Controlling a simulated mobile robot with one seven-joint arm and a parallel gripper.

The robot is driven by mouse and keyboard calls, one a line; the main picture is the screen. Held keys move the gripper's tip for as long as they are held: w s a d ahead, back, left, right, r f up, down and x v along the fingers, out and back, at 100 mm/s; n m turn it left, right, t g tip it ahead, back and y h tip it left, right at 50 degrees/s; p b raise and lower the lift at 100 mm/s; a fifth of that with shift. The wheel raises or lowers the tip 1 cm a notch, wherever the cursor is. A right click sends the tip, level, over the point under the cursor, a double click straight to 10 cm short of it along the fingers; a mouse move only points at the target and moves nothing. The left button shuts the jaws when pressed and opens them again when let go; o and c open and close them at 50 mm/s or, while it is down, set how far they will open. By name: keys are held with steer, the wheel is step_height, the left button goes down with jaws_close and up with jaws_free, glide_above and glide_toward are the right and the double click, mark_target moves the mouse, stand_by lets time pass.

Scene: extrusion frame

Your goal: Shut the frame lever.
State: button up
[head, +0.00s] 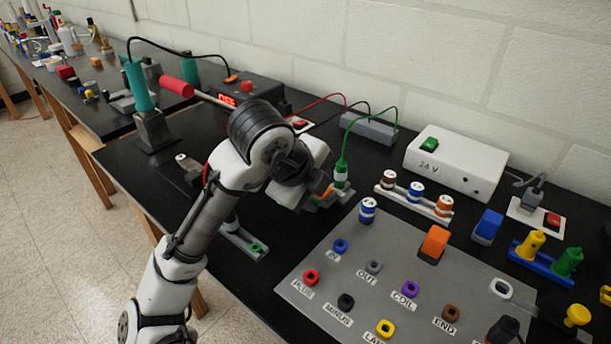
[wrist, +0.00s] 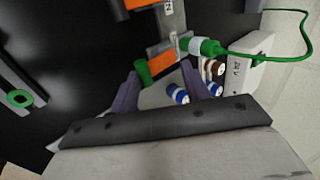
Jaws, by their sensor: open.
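A lever with a red grip (head: 176,86) and a pale metal rod shows in the head view, behind my arm. It slants, with the red end raised toward the left. Its pivot and base are hidden behind my arm, and I cannot identify the lever in the wrist view. My gripper (wrist: 160,72) is open, with its two purple fingers apart. An orange block (wrist: 165,56) lies ahead between the fingertips, and a green piece shows by the left fingertip. I cannot tell whether the fingers touch either. In the head view the gripper is mostly hidden by my wrist.
A grey labelled panel (head: 330,270) with coloured sockets lies at the front right. A green plug (head: 341,172) with a green cable stands beside my gripper. A white 24V box (head: 455,162) stands near the wall. A teal-handled device (head: 153,130) is left of my arm.

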steer(key=v, duration=1.2)
steer(key=shift+s+r, duration=0.2)
steer(key=shift+r, duration=0.15)
steer(key=shift+a, duration=0.15)
